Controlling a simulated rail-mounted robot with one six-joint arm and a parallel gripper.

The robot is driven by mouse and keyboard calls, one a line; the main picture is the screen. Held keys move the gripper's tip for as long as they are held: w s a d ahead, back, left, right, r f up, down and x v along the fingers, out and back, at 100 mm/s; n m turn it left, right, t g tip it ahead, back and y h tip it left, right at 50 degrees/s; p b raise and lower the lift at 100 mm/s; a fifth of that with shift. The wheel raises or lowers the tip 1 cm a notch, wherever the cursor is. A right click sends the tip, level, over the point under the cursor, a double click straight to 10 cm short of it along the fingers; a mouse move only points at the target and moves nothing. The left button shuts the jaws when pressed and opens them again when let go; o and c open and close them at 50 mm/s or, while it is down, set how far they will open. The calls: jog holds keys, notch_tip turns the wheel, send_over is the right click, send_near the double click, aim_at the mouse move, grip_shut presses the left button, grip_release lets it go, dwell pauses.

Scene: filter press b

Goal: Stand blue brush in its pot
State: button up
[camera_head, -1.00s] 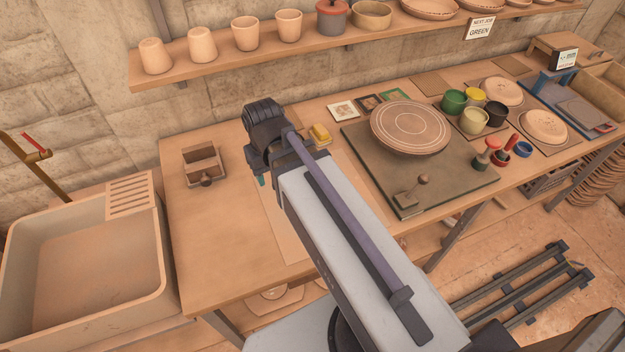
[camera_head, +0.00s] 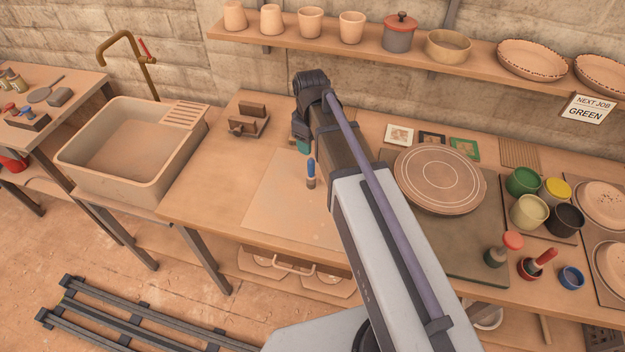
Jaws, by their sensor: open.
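The blue brush (camera_head: 311,172) is on the pale board (camera_head: 268,205) in the middle of the bench, just left of my arm. Its blue handle points away, its darker end toward the front edge; I cannot tell whether it lies or stands. The small blue pot (camera_head: 571,278) is at the right front of the bench and looks empty. My gripper (camera_head: 303,146) is mostly hidden behind my wrist; a teal part of it shows below, behind the brush and apart from it. I see nothing held.
A red brush stands in a red pot (camera_head: 528,270) beside the blue pot, with a dark green pot (camera_head: 496,257) further left. A turntable disc (camera_head: 440,180) sits right of my arm. Paint cups (camera_head: 529,211) stand behind the pots. A wooden block holder (camera_head: 248,120) is at the back left.

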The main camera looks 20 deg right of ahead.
aim_at(311, 167)
notch_tip(311, 167, down, 6)
jog(key=b, duration=0.4)
jog(key=shift+s+d+r+b, duration=0.15)
jog(key=shift+r+b, duration=0.1)
jog(key=shift+b, duration=0.15)
notch_tip(311, 167, down, 5)
jog(key=b, duration=0.5)
jog(key=shift+f, duration=0.15)
jog(key=shift+r, duration=0.2)
grip_shut()
